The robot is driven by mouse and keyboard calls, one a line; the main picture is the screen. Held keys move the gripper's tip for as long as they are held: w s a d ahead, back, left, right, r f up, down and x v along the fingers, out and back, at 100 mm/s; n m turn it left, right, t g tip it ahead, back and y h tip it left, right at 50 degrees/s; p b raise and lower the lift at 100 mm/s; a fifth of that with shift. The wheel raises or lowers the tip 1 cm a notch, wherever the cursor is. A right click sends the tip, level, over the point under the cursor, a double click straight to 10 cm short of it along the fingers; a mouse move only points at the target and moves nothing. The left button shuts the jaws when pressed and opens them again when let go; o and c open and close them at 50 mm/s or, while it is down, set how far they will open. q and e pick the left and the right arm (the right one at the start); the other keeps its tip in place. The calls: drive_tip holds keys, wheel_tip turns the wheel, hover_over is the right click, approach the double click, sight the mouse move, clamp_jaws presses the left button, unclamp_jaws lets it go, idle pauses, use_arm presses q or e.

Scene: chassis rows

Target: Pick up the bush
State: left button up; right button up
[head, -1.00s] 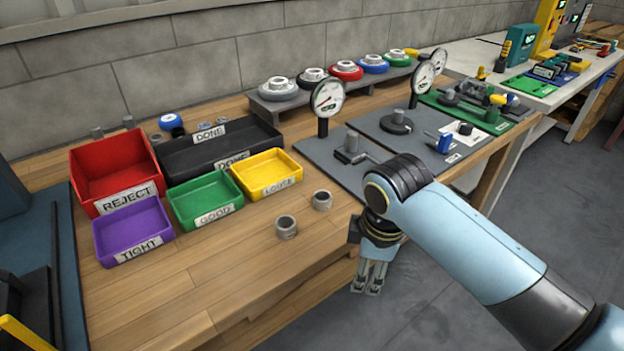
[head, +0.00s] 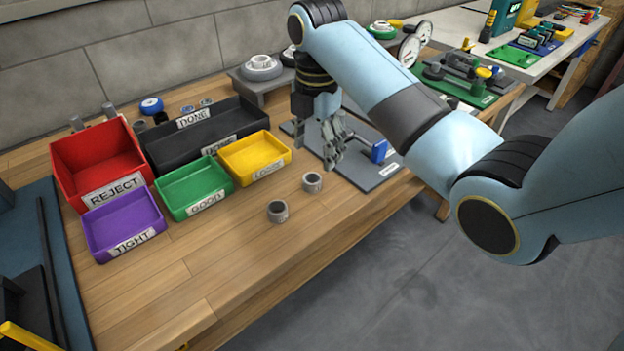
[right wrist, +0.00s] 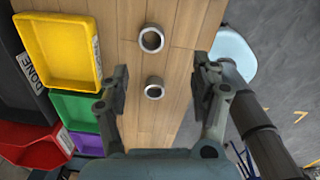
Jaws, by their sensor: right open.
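Two grey ring-shaped bushes stand on the wooden bench in front of the trays. The nearer bush (head: 278,211) and the farther bush (head: 312,182) are a short way apart. In the right wrist view, one bush (right wrist: 154,90) shows between the finger lines and the other bush (right wrist: 151,40) lies beyond. My right gripper (head: 333,150) points down above the bench, behind and right of the bushes in the head view. In the right wrist view my right gripper (right wrist: 160,80) is open and empty, with fingers wide apart. My left gripper is not in view.
Yellow (head: 255,157), green (head: 195,188), purple (head: 122,222), red (head: 98,162) and black (head: 205,135) trays stand left of the gripper. A grey plate with a blue part (head: 379,151) lies right of it. The front bench is clear.

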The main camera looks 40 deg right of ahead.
drive_tip(key=w+n, duration=0.1)
hover_over(312, 177)
drive_tip(key=s+a, duration=0.1)
drive_tip(key=s, duration=0.1)
wheel_tip(312, 177, down, 4)
drive_tip(key=shift+w+r, duration=0.1)
drive_tip(key=shift+r, duration=0.1)
drive_tip(key=f, duration=0.4)
drive_tip(key=f+b, duration=0.1)
drive_tip(key=f, duration=0.1)
drive_tip(key=shift+w+d, duration=0.1)
drive_tip(key=shift+w, duration=0.15)
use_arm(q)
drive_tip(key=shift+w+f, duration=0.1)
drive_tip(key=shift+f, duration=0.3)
use_arm(e)
drive_tip(key=c, duration=1.3)
